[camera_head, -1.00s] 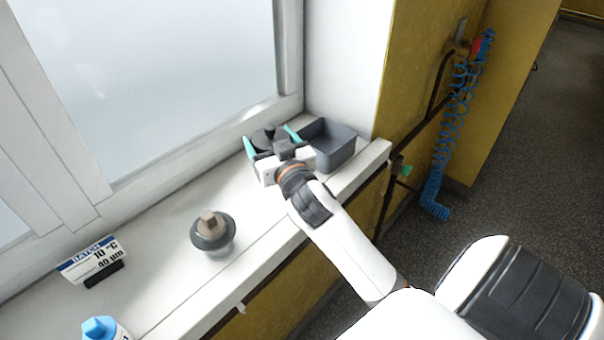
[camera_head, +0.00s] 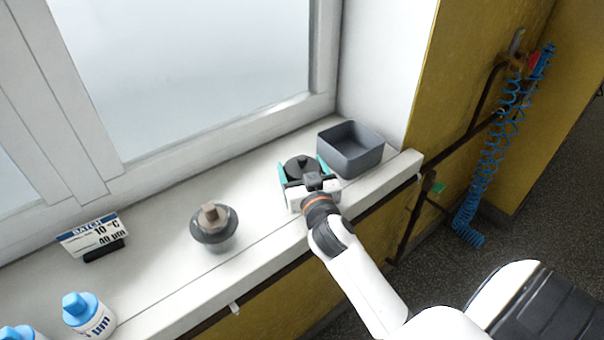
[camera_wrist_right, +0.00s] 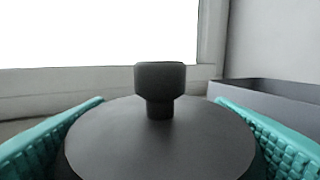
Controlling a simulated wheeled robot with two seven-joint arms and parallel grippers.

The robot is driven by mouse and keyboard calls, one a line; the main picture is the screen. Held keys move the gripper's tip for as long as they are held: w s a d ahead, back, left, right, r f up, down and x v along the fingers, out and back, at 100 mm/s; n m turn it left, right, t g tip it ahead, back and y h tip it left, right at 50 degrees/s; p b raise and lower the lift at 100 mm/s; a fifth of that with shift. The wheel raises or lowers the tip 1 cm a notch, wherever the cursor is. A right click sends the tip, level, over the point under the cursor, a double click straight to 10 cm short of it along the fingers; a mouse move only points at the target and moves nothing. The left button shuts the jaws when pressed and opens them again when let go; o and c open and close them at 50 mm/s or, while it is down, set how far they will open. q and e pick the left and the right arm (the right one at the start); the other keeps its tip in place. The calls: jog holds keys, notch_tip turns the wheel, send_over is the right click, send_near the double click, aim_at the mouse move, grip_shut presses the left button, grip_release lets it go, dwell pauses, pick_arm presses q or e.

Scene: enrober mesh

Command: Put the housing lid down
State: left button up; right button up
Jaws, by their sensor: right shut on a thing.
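The housing lid (camera_head: 299,166) is a dark grey disc with a short knob on top. My right gripper (camera_head: 304,169) is shut on it, with one teal finger on each side of its rim. In the right wrist view the lid (camera_wrist_right: 160,145) sits level between the fingers, knob up. It is over the windowsill, just left of and in front of the grey bin. I cannot tell whether its underside touches the sill. My left gripper is not in view.
An open grey bin (camera_head: 351,158) stands at the sill's right end. A round grey part with a brown block on top (camera_head: 213,226) stands mid-sill. A batch sign (camera_head: 94,238) and blue-capped bottles (camera_head: 89,314) are at left. The windowsill (camera_head: 160,235) is bare between these.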

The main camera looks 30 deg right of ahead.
jog(key=shift+f, duration=0.55)
jog(key=shift+f, duration=0.15)
jog(key=o, duration=1)
